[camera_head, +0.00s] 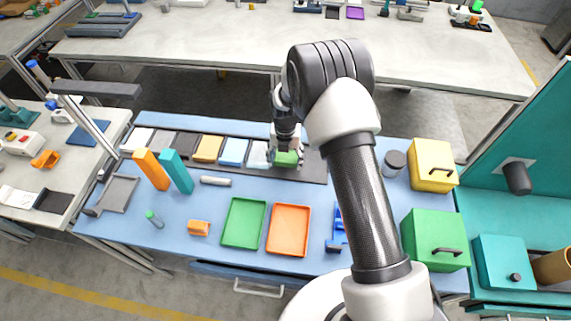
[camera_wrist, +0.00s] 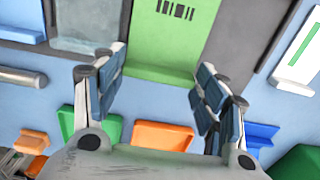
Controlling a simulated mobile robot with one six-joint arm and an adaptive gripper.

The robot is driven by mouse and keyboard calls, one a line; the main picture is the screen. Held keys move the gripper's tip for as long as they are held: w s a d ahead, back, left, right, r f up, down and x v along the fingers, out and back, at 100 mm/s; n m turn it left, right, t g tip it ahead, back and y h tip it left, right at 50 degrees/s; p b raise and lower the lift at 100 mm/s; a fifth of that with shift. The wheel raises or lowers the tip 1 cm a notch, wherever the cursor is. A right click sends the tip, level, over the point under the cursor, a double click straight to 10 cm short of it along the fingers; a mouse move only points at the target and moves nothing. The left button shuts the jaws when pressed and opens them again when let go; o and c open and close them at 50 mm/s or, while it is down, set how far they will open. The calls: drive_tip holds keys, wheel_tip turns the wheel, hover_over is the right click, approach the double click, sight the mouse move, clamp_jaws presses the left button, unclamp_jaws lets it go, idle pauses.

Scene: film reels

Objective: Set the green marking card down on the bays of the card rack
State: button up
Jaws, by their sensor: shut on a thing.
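The green marking card (camera_head: 286,158) is at the right part of the dark card rack (camera_head: 313,168). In the wrist view the green card (camera_wrist: 172,45) shows a barcode and a raised lip on its near side. My gripper (camera_wrist: 160,75) has one finger at each side of the card and is shut on it. In the head view my gripper (camera_head: 287,146) is above the rack, partly hidden by my arm. Dark rack surface shows on both sides of the card. I cannot tell whether the card touches the rack.
Left of it along the rack are a pale card (camera_head: 259,154), a light blue card (camera_head: 233,152) and an amber card (camera_head: 208,149). Orange (camera_head: 150,169) and teal (camera_head: 176,171) blocks stand near the rack. Green (camera_head: 243,222) and orange (camera_head: 288,230) trays lie in front.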

drive_tip(key=shift+f, duration=1.5)
drive_tip(key=shift+f+b, duration=0.1)
drive_tip(key=shift+b, duration=0.25)
drive_tip(key=shift+f, duration=0.2)
drive_tip(key=o, duration=0.9)
drive_tip(key=shift+r, duration=0.1)
wheel_tip(320, 180, up, 12)
drive_tip(key=p, duration=0.2)
drive_tip(key=shift+r, duration=0.25)
